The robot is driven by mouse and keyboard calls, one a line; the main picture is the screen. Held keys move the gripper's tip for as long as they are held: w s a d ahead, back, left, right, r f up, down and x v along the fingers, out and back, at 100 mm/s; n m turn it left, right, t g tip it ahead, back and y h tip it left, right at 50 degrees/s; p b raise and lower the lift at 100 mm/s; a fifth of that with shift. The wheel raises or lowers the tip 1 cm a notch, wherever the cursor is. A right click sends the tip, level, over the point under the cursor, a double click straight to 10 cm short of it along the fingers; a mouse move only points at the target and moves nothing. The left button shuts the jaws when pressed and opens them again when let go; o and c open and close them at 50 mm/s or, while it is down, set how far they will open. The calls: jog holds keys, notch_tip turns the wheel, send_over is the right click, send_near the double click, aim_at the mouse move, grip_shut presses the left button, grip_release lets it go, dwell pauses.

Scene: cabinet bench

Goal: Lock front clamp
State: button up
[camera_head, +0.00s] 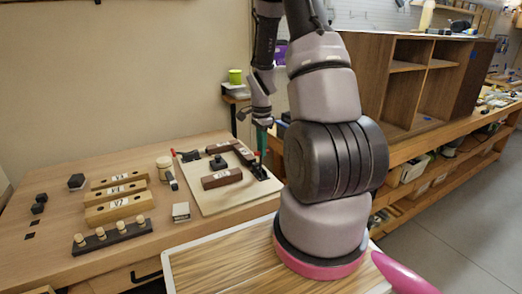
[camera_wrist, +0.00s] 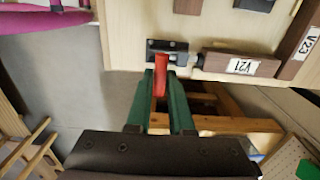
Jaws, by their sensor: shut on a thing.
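The front clamp (camera_wrist: 168,47) is a dark metal toggle clamp with a red handle (camera_wrist: 161,75), at the edge of the light wooden board (camera_wrist: 120,40). In the wrist view its tip points at the end of a brown block labelled V21 (camera_wrist: 238,65); I cannot tell whether they touch. My gripper (camera_wrist: 161,85) has green fingers on both sides of the red handle and is shut on it. In the head view my gripper (camera_head: 262,140) is at the board's right side, above the clamp base (camera_head: 260,172), and hides most of the handle.
Another red-handled clamp (camera_head: 186,155) stands at the board's far left. Other brown blocks, one labelled V23 (camera_wrist: 305,45), lie on the board. Wooden blocks (camera_head: 118,205) and a peg rack (camera_head: 112,236) are on the bench to the left. A wooden cabinet (camera_head: 385,85) stands at the right.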

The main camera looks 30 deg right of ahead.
jog(key=shift+s, duration=0.15)
jog(key=shift+s+f, duration=0.25)
jog(key=shift+s, duration=0.3)
jog(key=shift+o, duration=0.3)
jog(key=shift+s+f, duration=0.45)
jog(key=shift+s, duration=0.15)
jog(key=shift+s+d+f, duration=0.1)
jog(key=shift+s+f, duration=0.45)
